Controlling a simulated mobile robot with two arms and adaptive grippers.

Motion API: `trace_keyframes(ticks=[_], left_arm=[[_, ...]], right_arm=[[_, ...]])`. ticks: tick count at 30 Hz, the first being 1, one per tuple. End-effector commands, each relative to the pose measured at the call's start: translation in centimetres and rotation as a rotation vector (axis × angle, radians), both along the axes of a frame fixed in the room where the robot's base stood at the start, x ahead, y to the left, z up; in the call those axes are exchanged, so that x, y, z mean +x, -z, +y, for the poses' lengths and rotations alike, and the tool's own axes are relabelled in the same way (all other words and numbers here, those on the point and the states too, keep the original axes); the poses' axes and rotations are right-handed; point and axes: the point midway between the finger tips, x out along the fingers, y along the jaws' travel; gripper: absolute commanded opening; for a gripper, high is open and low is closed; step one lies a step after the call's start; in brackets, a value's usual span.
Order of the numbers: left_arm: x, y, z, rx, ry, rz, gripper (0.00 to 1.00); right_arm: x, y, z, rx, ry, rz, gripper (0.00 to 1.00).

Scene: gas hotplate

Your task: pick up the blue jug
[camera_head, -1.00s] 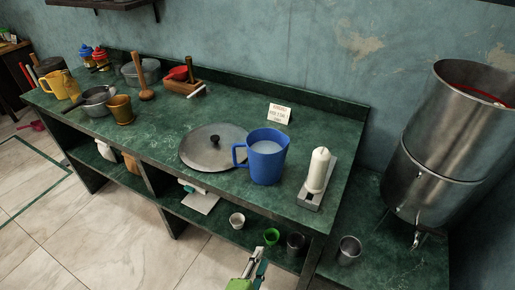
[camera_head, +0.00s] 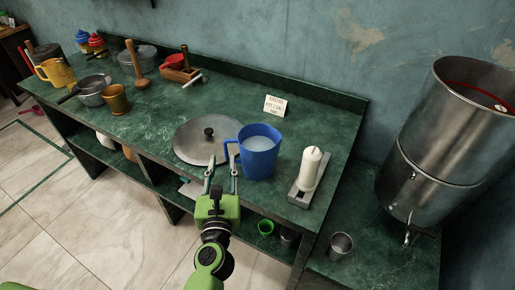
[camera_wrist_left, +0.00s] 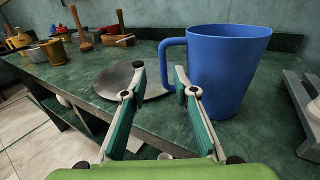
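The blue jug (camera_head: 260,155) stands upright on the green counter, with its handle on the left and a whitish content inside. In the left wrist view the jug (camera_wrist_left: 228,72) is large, just right of centre, with its handle close to the right finger. My left gripper (camera_head: 222,168) is at the counter's front edge, in front of and left of the jug. Its fingers are apart with nothing between them, and it also shows open in the left wrist view (camera_wrist_left: 150,75). I cannot tell whether a fingertip touches the handle. My right gripper is not in view.
A round metal lid (camera_head: 195,145) lies left of the jug. A white candle-like cylinder on a grey base (camera_head: 310,170) stands close on the right. A small sign (camera_head: 274,105) is behind. A large metal urn (camera_head: 425,150) stands far right.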

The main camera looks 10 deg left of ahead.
Motion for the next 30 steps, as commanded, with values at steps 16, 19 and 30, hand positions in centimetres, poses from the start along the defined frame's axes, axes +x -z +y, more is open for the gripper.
trace_keyframes(ticks=[16,19,30], left_arm=[[5.7,0.4,0.4,0.002,0.001,0.0,0.27],[5.9,0.4,0.5,0.002,0.001,0.0,0.27],[5.9,0.4,0.5,0.002,0.001,0.001,0.0]], right_arm=[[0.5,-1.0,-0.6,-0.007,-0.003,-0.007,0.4],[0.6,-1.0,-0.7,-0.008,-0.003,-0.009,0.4],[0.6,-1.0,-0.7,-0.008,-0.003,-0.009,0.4]])
